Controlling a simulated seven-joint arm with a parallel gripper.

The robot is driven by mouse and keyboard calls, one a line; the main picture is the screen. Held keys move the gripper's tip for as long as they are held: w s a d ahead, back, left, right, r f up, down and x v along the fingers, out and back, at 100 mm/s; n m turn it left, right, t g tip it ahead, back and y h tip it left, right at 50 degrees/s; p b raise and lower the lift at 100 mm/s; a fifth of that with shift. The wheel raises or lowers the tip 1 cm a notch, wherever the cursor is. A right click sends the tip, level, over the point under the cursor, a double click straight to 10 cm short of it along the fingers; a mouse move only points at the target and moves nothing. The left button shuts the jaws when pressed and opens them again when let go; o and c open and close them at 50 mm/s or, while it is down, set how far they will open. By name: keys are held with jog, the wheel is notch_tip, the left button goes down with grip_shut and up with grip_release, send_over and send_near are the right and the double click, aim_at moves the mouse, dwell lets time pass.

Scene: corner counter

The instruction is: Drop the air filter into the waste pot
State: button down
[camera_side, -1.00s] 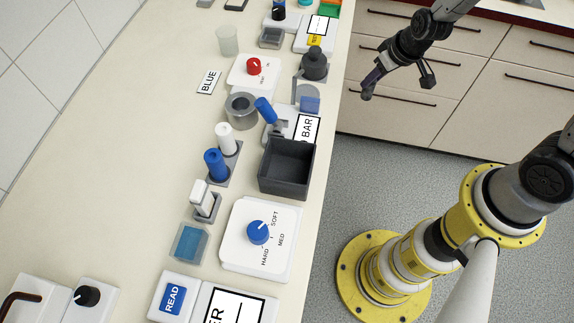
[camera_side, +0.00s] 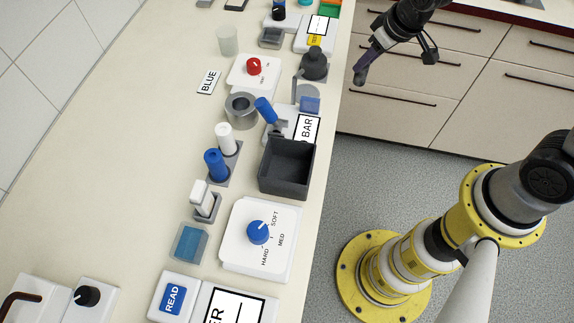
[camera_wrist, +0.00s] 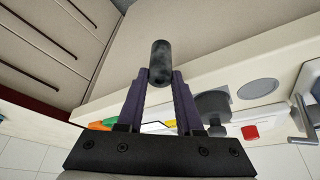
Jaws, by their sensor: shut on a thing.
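My gripper (camera_wrist: 160,82) is shut on a dark grey, mottled cylinder (camera_wrist: 160,55), which I take to be the air filter. It is held between the purple fingertips and sticks out beyond them. In the side view, my gripper (camera_side: 361,74) is at the upper right, off the counter's edge and in front of the drawers. The cylinder is hard to make out there. No vessel is labelled as the waste pot. A round grey pot (camera_side: 234,119) with an open top and a dark square open box (camera_side: 290,184) stand on the counter; I cannot tell which it is.
The counter (camera_side: 110,190) holds several fixtures along its right edge: a red-knob panel (camera_side: 240,72), a dark stepped post (camera_side: 314,66), blue and white pegs and a blue-knob panel (camera_side: 280,210). A clear cup (camera_side: 228,41) stands farther back.

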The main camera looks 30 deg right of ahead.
jog(key=a+r+n, duration=0.1)
jog(key=a+r, duration=0.3)
jog(key=r, duration=0.3)
jog(key=s+a+r+n+y, duration=0.1)
jog(key=s+a+r+n, duration=0.1)
jog(key=a, duration=0.4)
jog(key=s+a+r+n+y, duration=0.1)
jog(key=s+a+r, duration=0.1)
jog(key=a, duration=0.4)
jog(key=s+a+r+n+g, duration=0.1)
jog(key=s+a+r+n, duration=0.2)
jog(key=s+a, duration=0.75)
jog(key=shift+y, duration=0.3)
jog(key=shift+s+d+f+x, duration=0.1)
jog(key=shift+s+x, duration=0.05)
jog(key=shift+x, duration=0.75)
jog(key=shift+s+d+f+x, duration=0.1)
jog(key=shift+s+d+x, duration=0.1)
jog(key=shift+x, duration=0.75)
jog(key=shift+s+d+f+x, duration=0.1)
jog(key=shift+s+x, duration=0.05)
jog(key=shift+x, duration=0.75)
jog(key=shift+c, duration=2.4)
grip_release()
jog(key=v, duration=1.4)
